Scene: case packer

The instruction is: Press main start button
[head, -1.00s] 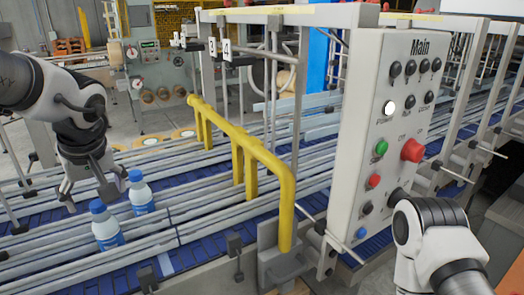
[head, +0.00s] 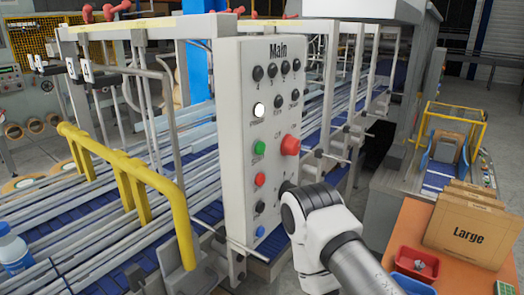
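The white control panel (head: 243,85) headed "Main" stands upright in the middle of the head view, facing me. A green button (head: 260,147) sits in its left column, with a small label under it that seems to read "Start". A lit white button (head: 259,110) is above it and a red button (head: 259,179) below it. A larger red knob (head: 290,145) marked "Off" is to the right. My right arm reaches up to the panel's lower right edge. A dark part of my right gripper (head: 286,187) shows there, below the red knob; its fingers are mostly hidden. My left gripper is out of view.
A yellow guard rail (head: 120,170) and blue conveyor lanes (head: 80,205) lie left of the panel. A bottle (head: 13,250) stands at the left edge. At right, an orange table (head: 408,225) holds a cardboard box (head: 465,230) marked "Large" and a red bin (head: 416,264).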

